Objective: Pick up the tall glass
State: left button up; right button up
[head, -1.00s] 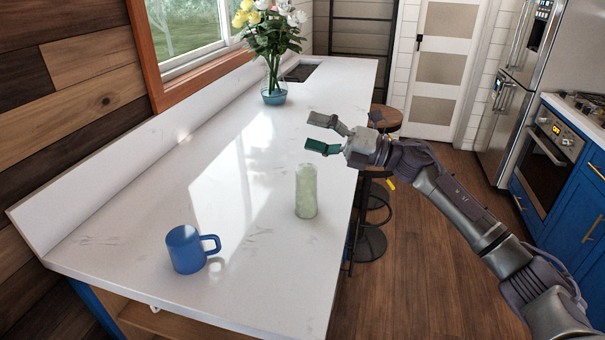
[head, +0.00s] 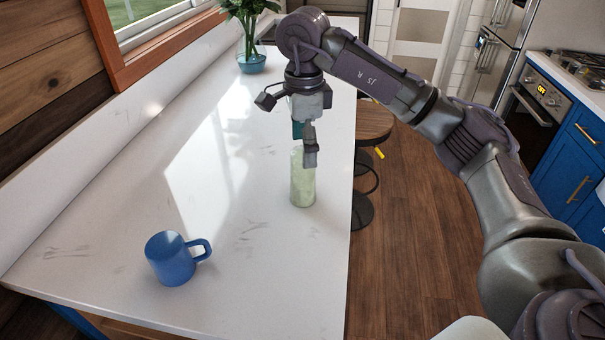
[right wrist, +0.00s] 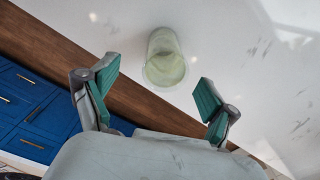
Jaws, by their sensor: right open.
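The tall glass (head: 302,182) is pale green and translucent. It stands upright on the white counter near its right edge. In the right wrist view the glass (right wrist: 165,62) shows from above, beyond the fingertips and a little left of the middle between them. My right gripper (head: 304,150) points down over the glass, and one finger overlaps its top in the head view. The right wrist view shows the same gripper (right wrist: 158,92) open, with green pads apart and nothing between them. I cannot tell the exact height gap. My left gripper is not in view.
A blue mug (head: 174,260) stands on the counter (head: 240,240) at the front left. A vase with plants (head: 251,60) stands at the back. A round stool (head: 374,122) is beside the counter's right edge. The counter around the glass is clear.

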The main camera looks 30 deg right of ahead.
aim_at(303, 174)
notch_tip(303, 174, down, 3)
jog(key=shift+w+r, duration=0.1)
jog(key=shift+w, duration=0.05)
jog(key=shift+f+p, duration=0.2)
jog(key=shift+p, duration=0.2)
notch_tip(303, 174, down, 4)
jog(key=shift+w+d+r+p, duration=0.1)
jog(key=shift+r+p, duration=0.05)
jog(key=shift+p, duration=0.75)
jog(key=shift+f, duration=0.5)
jog(key=shift+w, duration=0.1)
jog(key=c, duration=1.4)
